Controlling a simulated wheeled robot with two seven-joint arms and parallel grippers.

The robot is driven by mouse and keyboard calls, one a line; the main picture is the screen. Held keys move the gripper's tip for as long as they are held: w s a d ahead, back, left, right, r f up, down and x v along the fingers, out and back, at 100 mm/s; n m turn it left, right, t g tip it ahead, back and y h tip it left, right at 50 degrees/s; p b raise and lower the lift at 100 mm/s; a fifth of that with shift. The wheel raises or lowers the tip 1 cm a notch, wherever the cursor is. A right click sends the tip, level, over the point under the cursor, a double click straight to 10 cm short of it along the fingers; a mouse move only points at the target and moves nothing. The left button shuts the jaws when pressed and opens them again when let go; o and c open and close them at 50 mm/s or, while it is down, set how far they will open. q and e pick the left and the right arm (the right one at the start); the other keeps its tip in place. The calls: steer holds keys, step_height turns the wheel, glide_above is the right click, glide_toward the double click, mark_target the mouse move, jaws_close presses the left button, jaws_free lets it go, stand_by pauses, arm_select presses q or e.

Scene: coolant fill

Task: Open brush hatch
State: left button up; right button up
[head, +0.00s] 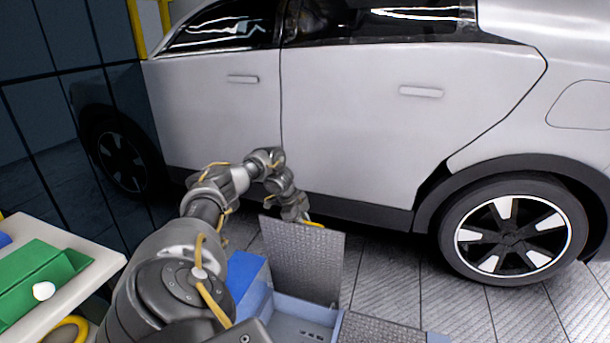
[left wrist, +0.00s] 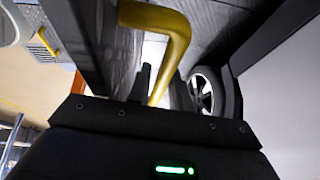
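The brush hatch (head: 315,262) is a grey textured panel standing nearly upright at the back of a blue box (head: 295,308). The box shows open in front of it. A yellow handle (head: 314,224) is at the panel's top edge; it shows large in the left wrist view (left wrist: 172,45). My left gripper (head: 299,217) is at this handle, with the yellow bar running down between its dark fingers (left wrist: 163,90). It appears shut on the handle. My right gripper is not in view.
A silver car (head: 350,130) stands close behind the hatch, its rear wheel (head: 515,235) at right. Another grey textured panel (head: 385,329) lies flat right of the opening. A white table (head: 95,270) with a green tray (head: 40,280) is at left. Tiled floor is free between box and car.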

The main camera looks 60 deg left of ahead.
arm_select(q)
steer(key=o, duration=0.3)
steer(key=shift+w+a, duration=0.1)
steer(key=shift+r, duration=0.15)
steer(key=v, duration=1)
steer(key=shift+r, duration=0.25)
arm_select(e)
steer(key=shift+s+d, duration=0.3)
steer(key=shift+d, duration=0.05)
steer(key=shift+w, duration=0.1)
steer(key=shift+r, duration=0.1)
